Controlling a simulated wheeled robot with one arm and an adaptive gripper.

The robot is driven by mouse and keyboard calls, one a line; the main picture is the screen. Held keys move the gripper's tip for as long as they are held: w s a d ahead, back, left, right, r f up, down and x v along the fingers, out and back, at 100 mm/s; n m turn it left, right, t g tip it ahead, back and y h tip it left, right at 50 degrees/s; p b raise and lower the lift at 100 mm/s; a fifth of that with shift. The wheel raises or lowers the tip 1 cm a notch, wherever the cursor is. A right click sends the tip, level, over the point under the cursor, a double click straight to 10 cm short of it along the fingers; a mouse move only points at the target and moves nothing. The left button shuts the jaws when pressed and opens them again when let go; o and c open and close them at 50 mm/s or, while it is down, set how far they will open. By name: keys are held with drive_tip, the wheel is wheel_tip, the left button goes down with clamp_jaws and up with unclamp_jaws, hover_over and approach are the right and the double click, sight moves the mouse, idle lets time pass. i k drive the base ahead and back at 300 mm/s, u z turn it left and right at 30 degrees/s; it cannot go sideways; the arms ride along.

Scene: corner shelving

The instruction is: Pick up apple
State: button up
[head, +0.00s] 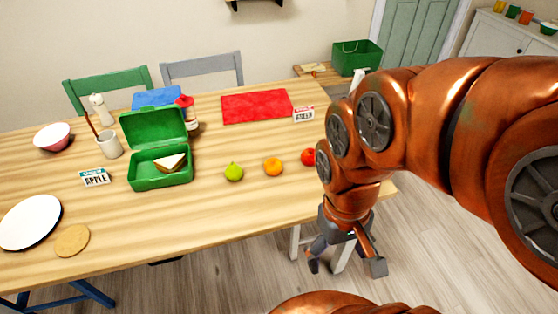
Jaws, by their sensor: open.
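A green apple (234,172) with a small stem sits on the wooden table (225,205), right of the green lunch box. A red round fruit (308,157), an apple or a tomato, sits further right near the table's right end, close beside my arm in the picture. An orange (272,166) sits between these two. My gripper (345,265) hangs pointing down past the table's front right edge, in front of a white table leg. Its fingers are spread and nothing is between them. It is apart from all the fruit.
An open green lunch box (160,183) holds a sandwich. A card reading APPLE (95,177) stands to its left; another card (303,114) stands beside a red mat (256,106). A white plate (30,222) lies at left. The front middle of the table is clear.

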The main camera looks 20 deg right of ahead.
sight(308, 158)
drive_tip(key=u, duration=2.95)
drive_tip(key=k, duration=1.3)
drive_tip(key=z, duration=1.65)
drive_tip(key=i, duration=0.5)
drive_tip(key=u, duration=0.05)
